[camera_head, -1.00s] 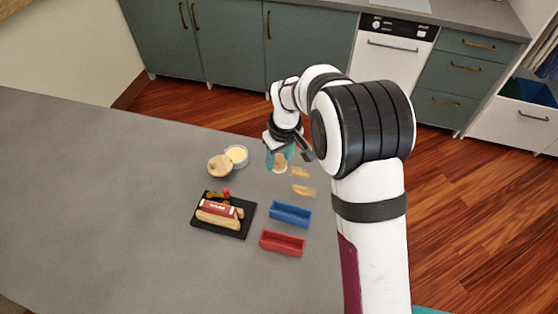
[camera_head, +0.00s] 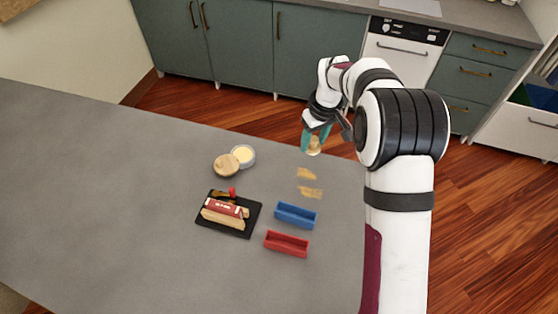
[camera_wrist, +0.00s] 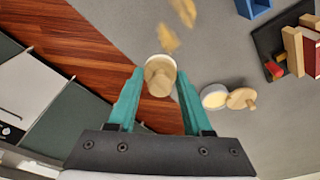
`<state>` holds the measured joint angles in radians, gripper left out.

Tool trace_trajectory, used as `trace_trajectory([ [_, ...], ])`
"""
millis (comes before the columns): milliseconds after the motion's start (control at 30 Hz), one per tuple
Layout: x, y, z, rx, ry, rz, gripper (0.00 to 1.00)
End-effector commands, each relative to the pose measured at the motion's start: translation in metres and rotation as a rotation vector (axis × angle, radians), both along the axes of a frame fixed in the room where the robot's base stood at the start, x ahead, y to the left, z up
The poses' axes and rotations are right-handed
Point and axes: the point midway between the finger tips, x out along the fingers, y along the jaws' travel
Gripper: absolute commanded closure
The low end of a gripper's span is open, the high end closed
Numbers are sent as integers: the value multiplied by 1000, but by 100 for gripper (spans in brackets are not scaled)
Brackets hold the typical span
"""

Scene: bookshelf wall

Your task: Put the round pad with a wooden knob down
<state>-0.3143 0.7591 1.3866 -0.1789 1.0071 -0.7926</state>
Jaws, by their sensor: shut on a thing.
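My gripper (camera_head: 315,138) has teal fingers shut on the small round pad with a wooden knob (camera_head: 314,147). In the wrist view the pad (camera_wrist: 160,69) sits between the fingertips (camera_wrist: 159,80), its knob facing the camera and its pale rim showing around it. In that view the pad overlaps the line between the grey table and the wooden floor. In the head view it shows near the table's far edge, behind the smears. Its underside is hidden, and I cannot tell its exact height.
Two tan smears (camera_head: 306,173) lie on the grey table (camera_head: 110,190). An open round tin (camera_head: 244,154) stands beside a knobbed wooden lid (camera_head: 226,165). The table's left is clear.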

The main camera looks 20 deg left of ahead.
Motion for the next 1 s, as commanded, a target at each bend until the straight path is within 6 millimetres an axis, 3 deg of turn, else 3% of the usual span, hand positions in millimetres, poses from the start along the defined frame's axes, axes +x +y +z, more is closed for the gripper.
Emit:
trace_trajectory([
  [200, 1, 69, -42, -1, 2, 5, 100],
  [333, 2, 94, -57, 0, 1, 4, 100],
  [467, 2, 101, -67, -1, 2, 1, 100],
  [633, 1, 100, -98, -2, 2, 0, 100],
  [967, 2, 100, -103, 0, 0, 0, 100],
  [1000, 2, 100, -103, 0, 0, 0, 45],
])
